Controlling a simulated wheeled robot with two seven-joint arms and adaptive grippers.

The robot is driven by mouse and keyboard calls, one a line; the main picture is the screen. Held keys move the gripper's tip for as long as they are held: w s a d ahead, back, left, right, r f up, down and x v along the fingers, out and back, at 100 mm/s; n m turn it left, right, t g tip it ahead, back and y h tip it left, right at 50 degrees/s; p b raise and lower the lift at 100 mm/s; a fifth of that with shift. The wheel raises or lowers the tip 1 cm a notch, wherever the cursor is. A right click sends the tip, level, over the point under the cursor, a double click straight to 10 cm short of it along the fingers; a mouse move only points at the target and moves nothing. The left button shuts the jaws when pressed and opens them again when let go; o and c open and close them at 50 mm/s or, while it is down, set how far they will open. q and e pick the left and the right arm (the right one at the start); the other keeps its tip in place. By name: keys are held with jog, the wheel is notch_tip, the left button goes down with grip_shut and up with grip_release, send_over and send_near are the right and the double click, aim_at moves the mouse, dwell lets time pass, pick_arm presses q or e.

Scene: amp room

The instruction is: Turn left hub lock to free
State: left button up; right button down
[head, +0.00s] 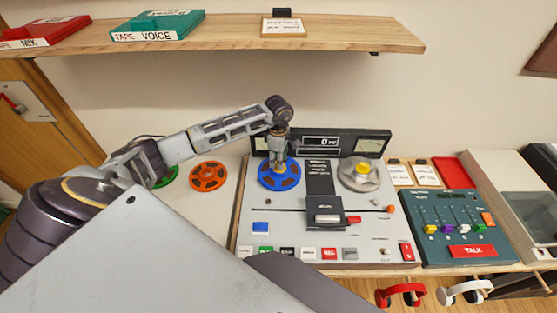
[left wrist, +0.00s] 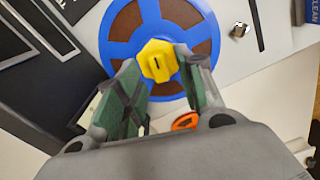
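The left hub lock (left wrist: 158,60) is a yellow six-sided knob with a short dark mark, at the centre of a blue reel (left wrist: 203,42) in the left wrist view. In the head view, the blue reel (head: 265,180) lies on the left of the tape machine (head: 245,220), and my gripper hides most of its knob. My left gripper (left wrist: 157,61) points down over the reel. Its two fingers are drawn in to about the knob's width, one on each side, and appear to hold it. My right gripper is not in view.
A grey reel (head: 347,180) with a yellow knob (head: 364,168) sits to the right on the machine. A head block (head: 322,210) stands between the reels. A shelf (head: 230,32) runs above. An orange reel (head: 208,176) lies left, and a talk panel (head: 440,205) stands right.

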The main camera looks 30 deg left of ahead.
pick_arm(q)
jog(key=shift+f, duration=0.6)
grip_shut()
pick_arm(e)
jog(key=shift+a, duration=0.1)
